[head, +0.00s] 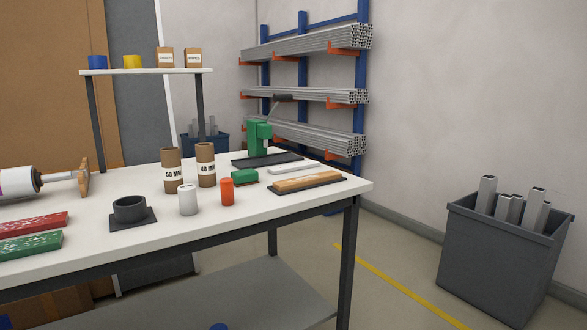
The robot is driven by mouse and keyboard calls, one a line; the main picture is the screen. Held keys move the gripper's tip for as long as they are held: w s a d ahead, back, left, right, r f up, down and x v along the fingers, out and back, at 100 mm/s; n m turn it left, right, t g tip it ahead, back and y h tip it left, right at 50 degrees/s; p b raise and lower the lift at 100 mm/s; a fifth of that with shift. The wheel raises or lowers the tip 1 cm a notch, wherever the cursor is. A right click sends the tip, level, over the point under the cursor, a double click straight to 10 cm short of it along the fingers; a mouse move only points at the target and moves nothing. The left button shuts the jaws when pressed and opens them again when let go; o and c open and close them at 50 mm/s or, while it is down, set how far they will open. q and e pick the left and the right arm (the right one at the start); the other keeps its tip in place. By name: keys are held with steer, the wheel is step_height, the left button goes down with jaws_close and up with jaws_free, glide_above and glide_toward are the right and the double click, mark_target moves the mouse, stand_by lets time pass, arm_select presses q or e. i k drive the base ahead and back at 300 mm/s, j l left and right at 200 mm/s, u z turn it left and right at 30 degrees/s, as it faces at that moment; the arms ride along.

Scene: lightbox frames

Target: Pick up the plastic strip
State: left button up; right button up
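A short, flat, pale grey-white strip (286,169) lies on the white workbench (150,233), toward its far right side. It is behind a wooden bar on a dark base (306,181) and to the right of a green block (245,177). It looks like plastic, but I cannot be sure of the material. A red bar (35,223) and a green bar (30,245), both with white markings, lie at the left. Neither of my grippers shows in the head view.
Cardboard tubes (172,170), a dark ring on a plate (129,209), a white cylinder (188,201) and a red cylinder (227,191) stand on the bench. A green press (260,138) stands behind the strip. A grey bin (498,258) stands right, across open floor.

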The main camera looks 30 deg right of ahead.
mark_target(303, 165)
steer(key=l+u, duration=0.15)
steer(key=u, duration=0.2)
steer(key=l+u, duration=0.1)
steer(key=u, duration=0.25)
steer(key=l+u, duration=0.15)
steer(key=u, duration=0.25)
steer(key=k+l+u, duration=0.65)
steer(key=l, duration=0.2)
steer(key=k+l+u, duration=0.3)
steer(key=k+l, duration=0.4)
steer(key=l, duration=0.1)
